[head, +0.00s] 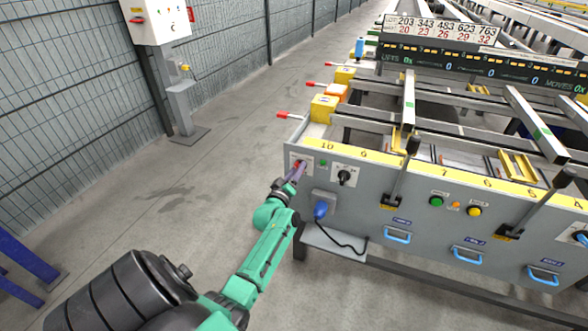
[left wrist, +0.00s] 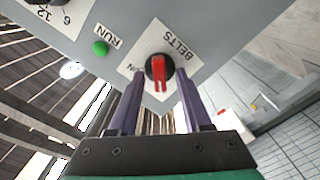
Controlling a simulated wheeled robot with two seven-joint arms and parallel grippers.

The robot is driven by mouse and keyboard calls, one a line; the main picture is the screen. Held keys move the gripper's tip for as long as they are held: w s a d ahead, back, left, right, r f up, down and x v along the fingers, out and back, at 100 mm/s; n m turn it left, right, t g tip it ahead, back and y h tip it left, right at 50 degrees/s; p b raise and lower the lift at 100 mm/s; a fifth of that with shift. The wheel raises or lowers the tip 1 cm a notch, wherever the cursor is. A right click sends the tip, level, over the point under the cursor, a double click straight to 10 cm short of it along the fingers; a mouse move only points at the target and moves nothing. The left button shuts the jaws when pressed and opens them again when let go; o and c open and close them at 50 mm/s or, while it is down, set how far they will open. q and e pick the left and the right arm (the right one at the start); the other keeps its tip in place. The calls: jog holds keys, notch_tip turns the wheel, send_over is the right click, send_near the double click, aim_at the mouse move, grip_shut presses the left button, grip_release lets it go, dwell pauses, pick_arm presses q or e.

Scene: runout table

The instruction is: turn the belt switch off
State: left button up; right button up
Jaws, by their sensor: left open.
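The belt switch is a red-handled rotary knob (left wrist: 160,72) on a white plate marked BELTS, on the grey front panel, upper middle of the left wrist view. Its red handle points down in that picture, towards my gripper. My left gripper (left wrist: 153,90) is open, its two purple fingers reaching to either side of the knob; I cannot tell whether they touch it. In the head view my left gripper (head: 298,172) is at the panel's left end and hides most of the switch. My right gripper is in neither view.
A green RUN lamp (left wrist: 100,48) sits beside the BELTS plate. A black dial (head: 344,177) is to its right in the head view. A blue plug (head: 321,209) with a black cable is below.

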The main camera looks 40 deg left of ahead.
pick_arm(q)
jog(key=p+v, duration=0.1)
jog(key=v, duration=1.3)
jog(key=shift+s+p, duration=0.25)
jog(key=shift+p, duration=0.05)
jog(key=shift+d, duration=0.1)
jog(key=s+d+f+m+g+h+p, duration=0.25)
jog(key=s+d+f+m, duration=0.2)
jog(key=f, duration=0.55)
jog(key=s+d+f+m+g+h+p, duration=0.2)
jog(key=s+d+f+m+g+h, duration=0.3)
jog(key=f, duration=0.6)
jog(key=s+d+f+m+g+p, duration=0.1)
jog(key=s+f+m+g, duration=0.1)
jog(key=s, duration=0.5)
jog(key=s+d+f+m+g+y+p, duration=0.1)
jog(key=s+f+m+g, duration=0.1)
jog(key=s+f, duration=0.3)
jog(key=s+d+f+m+g+p, duration=0.2)
jog(key=s+f+g, duration=0.2)
jog(key=s, duration=0.6)
jog(key=shift+s+f+y, duration=0.15)
jog(key=shift+s+y, duration=0.2)
jog(key=shift+s, duration=0.05)
